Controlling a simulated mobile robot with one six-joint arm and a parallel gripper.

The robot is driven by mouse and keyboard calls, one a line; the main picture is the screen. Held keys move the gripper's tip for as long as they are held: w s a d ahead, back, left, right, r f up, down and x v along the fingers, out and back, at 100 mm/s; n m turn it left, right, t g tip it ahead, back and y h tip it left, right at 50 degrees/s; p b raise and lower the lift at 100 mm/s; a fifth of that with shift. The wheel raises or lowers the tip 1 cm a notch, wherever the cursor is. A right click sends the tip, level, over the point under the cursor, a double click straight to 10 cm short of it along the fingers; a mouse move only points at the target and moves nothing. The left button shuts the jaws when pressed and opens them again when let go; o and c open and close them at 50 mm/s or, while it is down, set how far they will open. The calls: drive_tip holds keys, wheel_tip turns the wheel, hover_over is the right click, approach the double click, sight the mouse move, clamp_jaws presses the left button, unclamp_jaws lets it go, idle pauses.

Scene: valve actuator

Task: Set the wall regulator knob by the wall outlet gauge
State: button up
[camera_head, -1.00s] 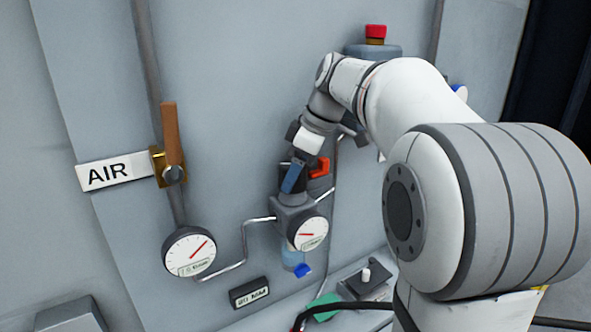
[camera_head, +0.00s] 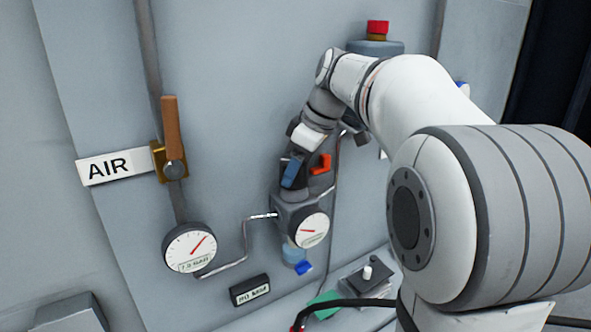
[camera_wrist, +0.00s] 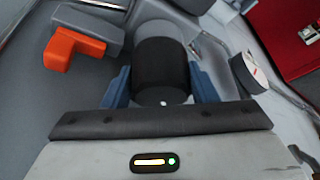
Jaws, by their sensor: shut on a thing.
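My gripper (camera_head: 292,176) is at the top of the wall regulator (camera_head: 290,214), pointing down. In the wrist view its two blue fingers stand on either side of the black regulator knob (camera_wrist: 162,68), shut on it. The knob is mostly hidden by the gripper in the head view. The outlet gauge (camera_head: 309,231) is a white dial on the regulator's front, with a red needle pointing left; its lettering is too small to read. In the wrist view the gauge (camera_wrist: 248,72) is seen nearly edge-on, to the right of the fingers.
An orange-red handle (camera_head: 320,164) sits close beside my gripper. At left are a brown-handled valve (camera_head: 172,130), an AIR sign (camera_head: 110,166) and another gauge (camera_head: 190,248). A small black label box (camera_head: 250,290) is below. Thin pipes run along the wall.

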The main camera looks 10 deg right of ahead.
drive_tip(key=m+b, duration=0.1)
drive_tip(key=m, duration=0.2)
drive_tip(key=shift+s+a+t+h, duration=0.1)
drive_tip(key=shift+t+h, duration=0.3)
drive_tip(key=m, duration=0.2)
drive_tip(key=m+h+b, duration=0.1)
drive_tip(key=m, duration=0.2)
drive_tip(key=shift+a+t+h, duration=0.1)
drive_tip(key=shift+t+h, duration=0.2)
drive_tip(key=shift+t, duration=0.1)
drive_tip(key=m+h, duration=0.1)
drive_tip(key=m, duration=0.3)
drive_tip(key=shift+a+h, duration=0.1)
drive_tip(key=shift+h, duration=0.3)
drive_tip(key=shift+m+h, duration=0.6)
drive_tip(key=shift+m, duration=1.5)
drive_tip(key=o, duration=0.7)
drive_tip(key=shift+r, duration=0.1)
